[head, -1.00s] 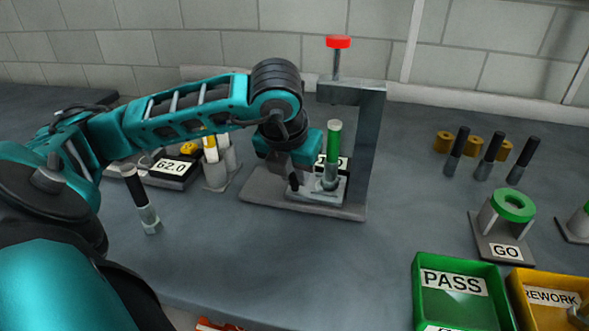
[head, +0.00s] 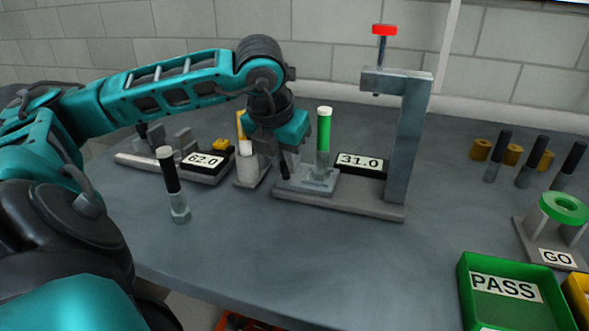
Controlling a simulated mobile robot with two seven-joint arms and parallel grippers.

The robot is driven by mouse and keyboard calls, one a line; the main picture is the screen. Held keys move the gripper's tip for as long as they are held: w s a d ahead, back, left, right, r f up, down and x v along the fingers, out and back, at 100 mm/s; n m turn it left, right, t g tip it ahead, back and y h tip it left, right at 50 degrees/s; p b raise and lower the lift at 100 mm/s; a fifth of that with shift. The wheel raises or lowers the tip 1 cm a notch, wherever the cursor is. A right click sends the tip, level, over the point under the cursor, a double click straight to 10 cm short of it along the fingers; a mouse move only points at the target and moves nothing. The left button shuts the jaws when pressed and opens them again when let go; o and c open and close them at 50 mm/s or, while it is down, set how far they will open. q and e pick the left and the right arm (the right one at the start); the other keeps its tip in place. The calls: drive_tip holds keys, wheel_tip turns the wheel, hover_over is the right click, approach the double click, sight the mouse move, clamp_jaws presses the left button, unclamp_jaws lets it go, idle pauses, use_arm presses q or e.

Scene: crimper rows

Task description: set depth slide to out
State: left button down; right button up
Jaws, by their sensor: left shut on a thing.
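The crimper (head: 408,150) is a grey press frame with a red-topped plunger (head: 384,30) on its arm. Its depth slide (head: 318,184) is a pale plate on the base, at the left part of the base and left of the plunger. A green-handled piece with a white top (head: 323,130) stands upright on the slide. My left gripper (head: 288,172) points down at the slide's left end and is shut, seemingly on the slide's dark knob; the fingers partly hide the contact. My right gripper is not in view.
A display reading 31.0 (head: 361,163) sits behind the base. A display reading 62.0 (head: 205,160) and a holder (head: 250,170) stand left. A black-handled piece (head: 172,185) stands at front left. A green PASS tray (head: 480,318) is at front right. The front middle is clear.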

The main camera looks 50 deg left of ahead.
use_arm(q)
drive_tip(key=shift+s+a, duration=0.1)
drive_tip(key=shift+a, duration=0.15)
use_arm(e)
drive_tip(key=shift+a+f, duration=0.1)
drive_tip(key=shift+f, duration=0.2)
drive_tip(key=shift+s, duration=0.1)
use_arm(q)
drive_tip(key=c, duration=1)
unclamp_jaws()
drive_tip(key=shift+s+a, duration=0.1)
drive_tip(key=shift+a, duration=0.05)
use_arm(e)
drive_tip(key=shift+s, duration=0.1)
use_arm(q)
drive_tip(key=shift+r, duration=0.1)
